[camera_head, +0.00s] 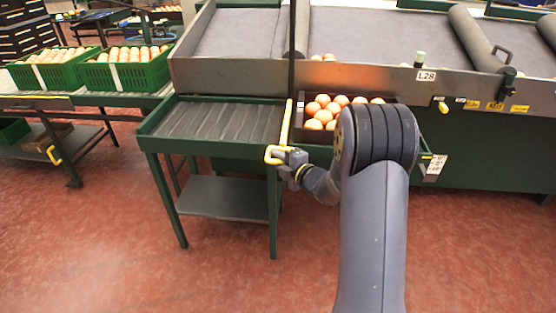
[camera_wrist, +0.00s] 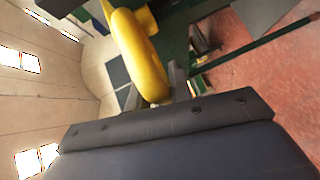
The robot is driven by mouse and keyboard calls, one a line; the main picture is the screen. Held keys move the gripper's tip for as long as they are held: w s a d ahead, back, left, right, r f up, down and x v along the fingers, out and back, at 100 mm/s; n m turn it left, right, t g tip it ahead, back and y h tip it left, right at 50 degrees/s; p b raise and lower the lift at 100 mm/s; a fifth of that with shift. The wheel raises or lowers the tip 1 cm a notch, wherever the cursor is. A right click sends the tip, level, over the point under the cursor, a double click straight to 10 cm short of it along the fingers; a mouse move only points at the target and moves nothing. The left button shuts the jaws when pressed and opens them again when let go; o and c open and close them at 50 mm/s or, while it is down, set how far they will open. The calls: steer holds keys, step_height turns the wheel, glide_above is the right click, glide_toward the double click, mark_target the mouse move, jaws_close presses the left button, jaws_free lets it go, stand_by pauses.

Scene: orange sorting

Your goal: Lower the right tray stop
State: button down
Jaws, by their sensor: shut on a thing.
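The right tray stop is a yellow bar with a looped handle (camera_head: 286,127). It stands slanted at the right end of the green roller table, beside the tray of oranges. My gripper (camera_head: 291,158) is at the lower end of this yellow handle and is shut on it. In the wrist view the yellow handle (camera_wrist: 140,50) is large and runs down between my gripper's fingers (camera_wrist: 155,92). The fingertips are partly hidden by the handle and the wrist housing.
A green roller table (camera_head: 162,127) stands left of my gripper. A tray of oranges (camera_head: 312,143) lies behind my arm, under the sloped grey sorting bed (camera_head: 385,40). Green crates (camera_head: 130,75) of oranges stand on the left conveyor. The red floor in front is clear.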

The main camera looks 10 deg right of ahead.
step_height(320, 180, down, 5)
steer(key=b, duration=0.4)
steer(key=shift+s+f, duration=0.15)
steer(key=shift+f, duration=0.15)
steer(key=c, duration=1.4)
jaws_free()
steer(key=shift+o, duration=0.2)
steer(key=shift+r, duration=0.25)
